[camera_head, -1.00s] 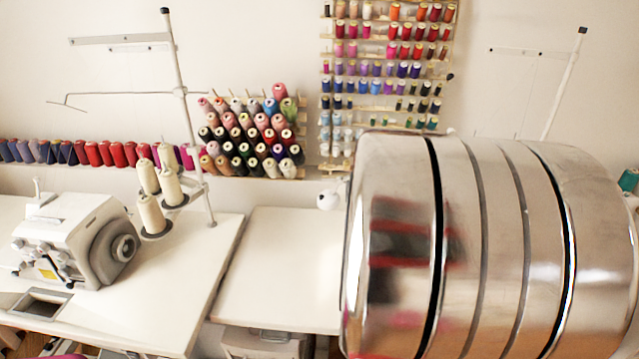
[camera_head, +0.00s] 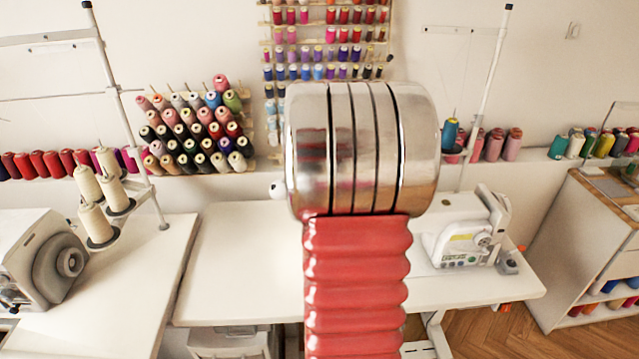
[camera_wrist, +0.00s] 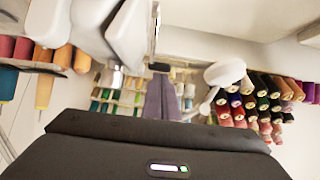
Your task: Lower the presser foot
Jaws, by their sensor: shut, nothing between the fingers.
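A white sewing machine (camera_head: 470,235) stands on the middle table, partly behind my arm in the head view. In the wrist view, white machine parts (camera_wrist: 125,35) hang at the upper left, with a small metal piece (camera_wrist: 115,78) below them. I cannot tell for sure whether this is the presser foot or its lever. My gripper (camera_wrist: 160,76) shows in the wrist view as a narrow grey-purple shape, fingers together and empty, beyond its black body. It looks to be right of the metal piece, apart from it in the picture; depth is unclear. The head view does not show my fingers.
A grey-white overlocker (camera_head: 45,258) and cream thread cones (camera_head: 97,222) stand on the left table. A spool rack (camera_head: 195,130) hangs behind. A thin stand pole (camera_head: 485,100) rises near the sewing machine. A wooden cabinet (camera_head: 590,255) stands at right. A white rounded lamp-like part (camera_wrist: 225,72) shows in the wrist view.

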